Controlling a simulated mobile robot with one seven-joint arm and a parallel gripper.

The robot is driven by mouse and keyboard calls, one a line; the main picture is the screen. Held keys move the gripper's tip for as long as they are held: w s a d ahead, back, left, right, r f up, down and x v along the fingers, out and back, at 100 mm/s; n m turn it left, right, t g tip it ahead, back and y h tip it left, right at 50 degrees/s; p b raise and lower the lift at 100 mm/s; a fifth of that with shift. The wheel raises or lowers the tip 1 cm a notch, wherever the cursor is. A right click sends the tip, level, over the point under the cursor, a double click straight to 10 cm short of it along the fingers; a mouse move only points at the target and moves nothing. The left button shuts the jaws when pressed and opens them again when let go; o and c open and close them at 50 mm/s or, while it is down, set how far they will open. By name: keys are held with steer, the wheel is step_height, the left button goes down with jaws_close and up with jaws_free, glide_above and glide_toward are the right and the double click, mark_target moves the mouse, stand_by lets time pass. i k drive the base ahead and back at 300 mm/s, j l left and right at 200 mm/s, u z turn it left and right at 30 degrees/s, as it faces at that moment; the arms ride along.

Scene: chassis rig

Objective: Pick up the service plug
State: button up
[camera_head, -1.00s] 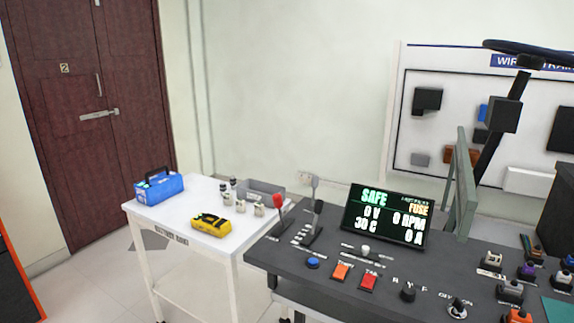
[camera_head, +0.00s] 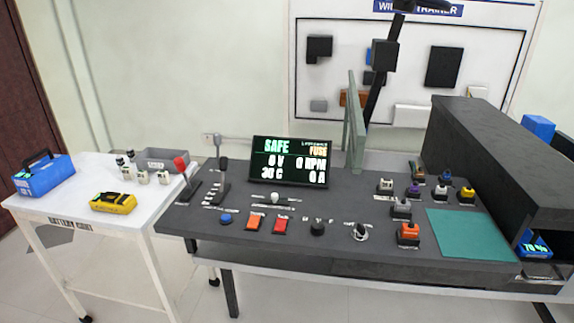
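No label that I can read names the service plug. An orange block-like connector (camera_head: 408,234) on a dark base stands on the dark console top (camera_head: 340,213), just left of a teal mat. It may be the service plug, but I cannot tell. Several similar small connectors stand behind it, including a white-topped one (camera_head: 385,186), a purple-topped one (camera_head: 414,191) and a yellow one (camera_head: 466,194). My gripper is not in view.
A display reading SAFE (camera_head: 289,161) stands on the console, with levers (camera_head: 222,185) to its left. The teal mat (camera_head: 471,235) is bare. A white cart (camera_head: 70,205) at left holds a blue box (camera_head: 44,174) and a yellow device (camera_head: 113,202). A dark housing (camera_head: 510,160) bounds the right.

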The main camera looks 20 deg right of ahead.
mark_target(410, 231)
steer(key=z, duration=1.35)
